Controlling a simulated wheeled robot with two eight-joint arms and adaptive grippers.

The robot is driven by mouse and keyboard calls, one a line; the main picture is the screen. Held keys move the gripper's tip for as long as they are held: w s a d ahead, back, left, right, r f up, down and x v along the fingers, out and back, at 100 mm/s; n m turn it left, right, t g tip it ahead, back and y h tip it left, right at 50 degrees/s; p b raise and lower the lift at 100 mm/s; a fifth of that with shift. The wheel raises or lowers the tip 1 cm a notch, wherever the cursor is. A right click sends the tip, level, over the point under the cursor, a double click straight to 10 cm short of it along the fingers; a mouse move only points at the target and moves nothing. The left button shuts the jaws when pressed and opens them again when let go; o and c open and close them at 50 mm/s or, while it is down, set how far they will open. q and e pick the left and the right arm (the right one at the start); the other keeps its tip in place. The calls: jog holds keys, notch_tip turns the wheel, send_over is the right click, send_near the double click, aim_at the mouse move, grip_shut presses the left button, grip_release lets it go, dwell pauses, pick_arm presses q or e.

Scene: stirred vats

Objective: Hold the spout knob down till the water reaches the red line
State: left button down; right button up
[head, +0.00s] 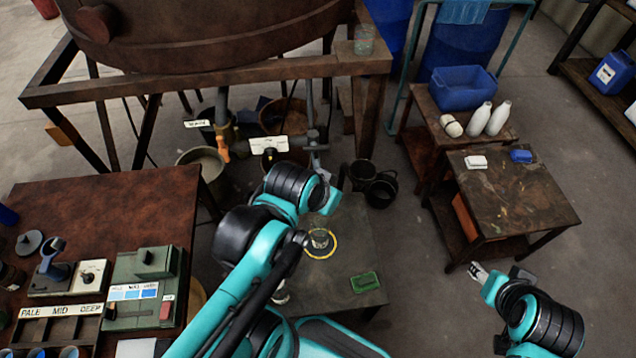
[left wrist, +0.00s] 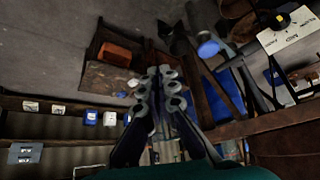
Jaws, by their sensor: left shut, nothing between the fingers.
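The spout knob (head: 268,153) is a small dark knob at a white label plate on the pipe below the vat. The plate also shows upside down in the left wrist view (left wrist: 288,28), with a dark knob (left wrist: 283,20). A clear glass (head: 320,239) stands in a yellow ring on the low dark table. Its water level and red line are too small to make out. My left gripper (left wrist: 164,88) is shut and empty, apart from the knob. In the head view its wrist stands between glass and pipe, mostly hiding the fingers. My right gripper (head: 478,270) hangs at lower right, away from everything.
The brown vat (head: 200,40) rests on a rusty frame (head: 260,72). A second spout (head: 224,145) is left of the knob. A green sponge (head: 364,282) lies on the low table. Black buckets (head: 380,192) stand behind it. Floor between the low table and right-hand tables is clear.

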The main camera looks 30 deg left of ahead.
pick_arm(q)
jog(key=w+a+r+m+h+p, duration=0.1)
jog(key=w+a+m+h+p, duration=0.1)
jog(key=a+m, duration=0.3)
jog(key=w+a+r+m+g+h+p, duration=0.1)
jog(key=w+a+m+h, duration=0.3)
jog(key=a, duration=0.6)
jog(key=shift+w+r+m+g+p, duration=0.3)
jog(key=shift+w+r+m+p, duration=0.1)
jog(key=shift+w+r+p, duration=0.35)
jog(key=shift+w, duration=0.1)
jog(key=b+x, duration=0.3)
jog(key=x, duration=0.7)
jog(key=shift+f+b, duration=0.3)
jog(key=shift+f, duration=0.1)
notch_tip(320, 180, down, 2)
jog(key=shift+a+f+b, duration=0.15)
jog(key=shift+a+b, duration=0.05)
jog(key=shift+b, duration=0.25)
jog(key=shift+f, duration=0.45)
